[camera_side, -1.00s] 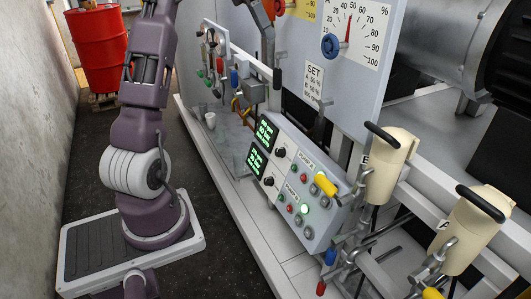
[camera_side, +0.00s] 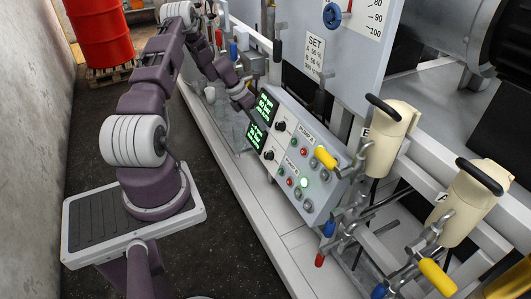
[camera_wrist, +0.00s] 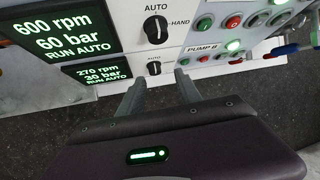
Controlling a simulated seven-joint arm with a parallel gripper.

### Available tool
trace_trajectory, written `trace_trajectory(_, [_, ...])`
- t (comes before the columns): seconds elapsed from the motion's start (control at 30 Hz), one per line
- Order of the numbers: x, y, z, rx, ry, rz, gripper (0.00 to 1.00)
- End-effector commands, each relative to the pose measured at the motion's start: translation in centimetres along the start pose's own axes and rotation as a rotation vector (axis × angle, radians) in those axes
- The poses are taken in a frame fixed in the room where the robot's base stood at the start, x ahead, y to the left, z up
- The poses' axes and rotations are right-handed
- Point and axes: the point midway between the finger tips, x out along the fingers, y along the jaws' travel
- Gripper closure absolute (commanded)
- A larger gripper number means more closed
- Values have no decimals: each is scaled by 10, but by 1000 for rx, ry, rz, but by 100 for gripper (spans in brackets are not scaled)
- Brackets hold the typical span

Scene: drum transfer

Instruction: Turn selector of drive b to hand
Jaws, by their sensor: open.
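The control panel shows two black selector knobs in the wrist view. The lower one (camera_wrist: 154,68) is in the row of the PUMP B label (camera_wrist: 203,49) and the screen reading 270 rpm, 30 bar, RUN AUTO (camera_wrist: 97,73). The upper one (camera_wrist: 156,30) has AUTO above it and HAND to its right, beside the screen reading 600 rpm, 60 bar, RUN AUTO (camera_wrist: 55,35). Both knobs appear to point to AUTO. My gripper (camera_wrist: 160,80) is open and empty, its fingertips just below the lower knob in the picture. In the side view the gripper's tips are hard to make out.
Red and green buttons (camera_wrist: 232,21) lie right of the knobs. A yellow handle (camera_side: 325,158) sticks out near the panel's right end. Cream canisters (camera_side: 390,140) with black handles stand further right. A red drum (camera_side: 98,32) stands at the back left.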

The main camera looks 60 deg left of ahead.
Motion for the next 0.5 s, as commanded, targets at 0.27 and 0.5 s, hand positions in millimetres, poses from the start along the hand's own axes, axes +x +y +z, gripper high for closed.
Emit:
trace_trajectory(0.27, [86,22,-34,1,-1,2,59])
trace_trajectory(0.5, [130,22,-35,2,0,3,59])
